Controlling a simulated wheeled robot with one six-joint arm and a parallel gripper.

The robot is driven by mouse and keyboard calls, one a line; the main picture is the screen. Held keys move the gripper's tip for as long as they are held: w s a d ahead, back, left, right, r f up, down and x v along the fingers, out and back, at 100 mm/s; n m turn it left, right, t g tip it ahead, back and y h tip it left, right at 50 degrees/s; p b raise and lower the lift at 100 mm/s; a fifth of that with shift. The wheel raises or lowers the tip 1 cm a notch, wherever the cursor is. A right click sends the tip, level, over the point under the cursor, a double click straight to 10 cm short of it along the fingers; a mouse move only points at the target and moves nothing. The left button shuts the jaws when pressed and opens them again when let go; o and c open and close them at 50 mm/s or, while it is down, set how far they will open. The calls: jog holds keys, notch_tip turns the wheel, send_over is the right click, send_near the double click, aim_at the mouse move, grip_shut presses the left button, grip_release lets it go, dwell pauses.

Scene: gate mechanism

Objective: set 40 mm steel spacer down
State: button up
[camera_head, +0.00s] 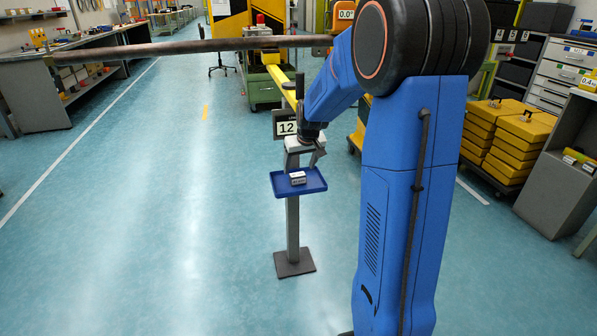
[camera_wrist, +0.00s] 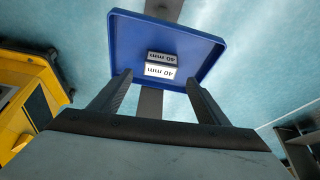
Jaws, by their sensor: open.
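The steel spacer (camera_head: 298,178) is a small light metal block lying on the blue tray (camera_head: 313,186), near its middle. In the wrist view the spacer (camera_wrist: 161,66) shows "40 mm" labels on two faces, and the tray (camera_wrist: 210,50) lies beneath it. My gripper (camera_head: 304,158) is just above and behind the tray in the head view. In the wrist view my gripper (camera_wrist: 158,80) is open, its two dark fingers spread wide with nothing between them. The spacer appears beyond the fingertips, apart from both. The exact gap is hard to judge.
The tray stands on a thin grey post (camera_head: 293,228) with a square base plate (camera_head: 295,262). A sign reading 12 (camera_head: 286,128) stands behind it. Stacked yellow cases (camera_head: 508,140) are at the right. The floor to the left is clear.

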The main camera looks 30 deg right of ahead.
jog(key=s+a+r, duration=0.6)
jog(key=s+r, duration=0.4)
jog(key=s+a, duration=0.4)
jog(key=s, duration=0.5)
jog(key=s+a+f+n, duration=0.1)
jog(key=s+a, duration=0.2)
jog(key=s, duration=0.7)
jog(key=s+a+f+n, duration=0.1)
jog(key=s+a, duration=0.3)
jog(key=s, duration=0.6)
jog(key=shift+a+y, duration=0.35)
jog(key=shift+y, duration=0.05)
